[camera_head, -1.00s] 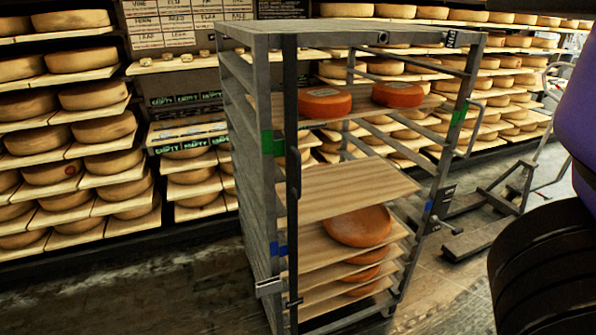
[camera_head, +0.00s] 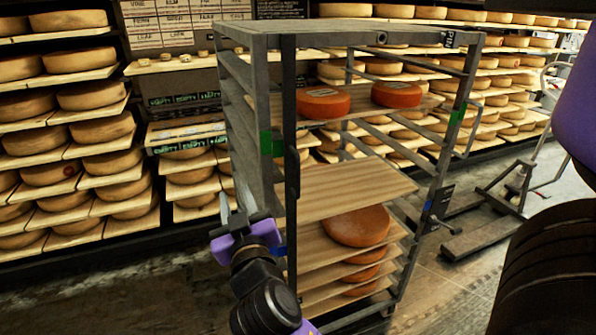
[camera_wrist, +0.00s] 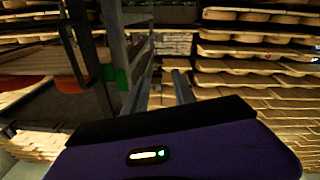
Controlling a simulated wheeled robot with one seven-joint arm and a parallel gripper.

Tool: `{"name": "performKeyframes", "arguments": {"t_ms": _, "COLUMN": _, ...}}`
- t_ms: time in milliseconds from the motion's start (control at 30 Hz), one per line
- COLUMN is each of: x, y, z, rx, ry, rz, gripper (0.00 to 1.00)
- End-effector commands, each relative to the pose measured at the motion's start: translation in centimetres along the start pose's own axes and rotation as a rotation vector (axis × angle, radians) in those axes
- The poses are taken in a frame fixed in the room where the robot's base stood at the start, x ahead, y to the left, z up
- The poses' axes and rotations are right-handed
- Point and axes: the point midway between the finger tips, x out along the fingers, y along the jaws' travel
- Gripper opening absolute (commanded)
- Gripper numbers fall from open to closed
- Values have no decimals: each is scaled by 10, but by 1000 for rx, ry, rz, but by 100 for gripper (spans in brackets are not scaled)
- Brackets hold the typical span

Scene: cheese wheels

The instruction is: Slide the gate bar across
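The gate bar (camera_head: 290,110) is a dark upright bar with a handle, standing at the front left of a grey metal rack (camera_head: 330,27). In the wrist view the bar (camera_wrist: 88,60) is at the upper left, beside a rack post with a green tag. My gripper (camera_head: 233,203) is just left of the rack's front left post in the head view, with its fingers pointing up. In the wrist view my gripper (camera_wrist: 165,78) has its two fingers apart with nothing between them. The bar's lower end is partly hidden behind my arm.
The rack holds wooden boards (camera_head: 350,185) with several orange cheese wheels (camera_head: 358,226). Shelves of cheese (camera_head: 70,130) line the wall at left and behind. A pallet-jack-like frame (camera_head: 490,215) stands at the right. The floor (camera_head: 110,295) in front at left is clear.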

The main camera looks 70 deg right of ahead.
Motion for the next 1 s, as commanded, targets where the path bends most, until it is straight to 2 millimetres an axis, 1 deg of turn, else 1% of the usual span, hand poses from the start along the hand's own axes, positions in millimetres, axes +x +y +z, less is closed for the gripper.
{"name": "performKeyframes", "arguments": {"t_ms": 33, "x": 12, "y": 21, "z": -9, "rx": 23, "ry": -9, "rz": 97, "gripper": 32}}
{"name": "performKeyframes", "arguments": {"t_ms": 100, "x": 17, "y": 47, "z": -11, "rx": 56, "ry": -35, "rz": 223, "gripper": 32}}
{"name": "performKeyframes", "arguments": {"t_ms": 167, "x": 15, "y": 66, "z": -8, "rx": 84, "ry": -59, "rz": 314, "gripper": 32}}
{"name": "performKeyframes", "arguments": {"t_ms": 200, "x": 11, "y": 76, "z": -4, "rx": 99, "ry": -76, "rz": 367, "gripper": 32}}
{"name": "performKeyframes", "arguments": {"t_ms": 300, "x": -1, "y": 97, "z": 10, "rx": 134, "ry": -113, "rz": 472, "gripper": 32}}
{"name": "performKeyframes", "arguments": {"t_ms": 433, "x": -8, "y": 109, "z": 19, "rx": 183, "ry": -137, "rz": 538, "gripper": 32}}
{"name": "performKeyframes", "arguments": {"t_ms": 533, "x": -4, "y": 112, "z": 21, "rx": 199, "ry": -138, "rz": 541, "gripper": 32}}
{"name": "performKeyframes", "arguments": {"t_ms": 667, "x": 10, "y": 121, "z": 23, "rx": 199, "ry": -137, "rz": 543, "gripper": 32}}
{"name": "performKeyframes", "arguments": {"t_ms": 900, "x": 41, "y": 139, "z": 29, "rx": 199, "ry": -137, "rz": 540, "gripper": 32}}
{"name": "performKeyframes", "arguments": {"t_ms": 1000, "x": 50, "y": 143, "z": 32, "rx": 198, "ry": -138, "rz": 539, "gripper": 32}}
